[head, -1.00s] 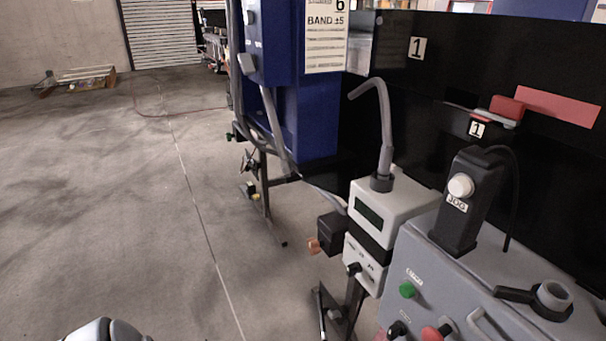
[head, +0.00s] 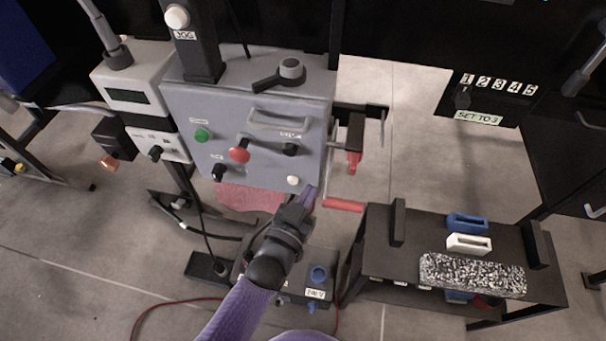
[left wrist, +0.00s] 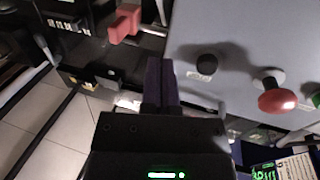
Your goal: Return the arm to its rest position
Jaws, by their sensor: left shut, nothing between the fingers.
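My left arm (head: 240,300) reaches up from the bottom of the head view, with a purple sleeve and a dark wrist. My left gripper (head: 307,196) is at the lower right corner of the grey control box (head: 265,110), just below a small white knob (head: 293,180). In the left wrist view the fingers (left wrist: 161,75) are shut together with nothing between them, in front of the box's panel edge. Whether they touch the box I cannot tell. My right gripper is not in view.
The panel carries a green button (head: 201,135), a red mushroom button (head: 239,155) and black knobs. A red-handled lever (head: 354,162) sticks out right of it. A low dark table (head: 372,225) holds blue and white holders and a speckled block (head: 472,275). Floor lies open at left.

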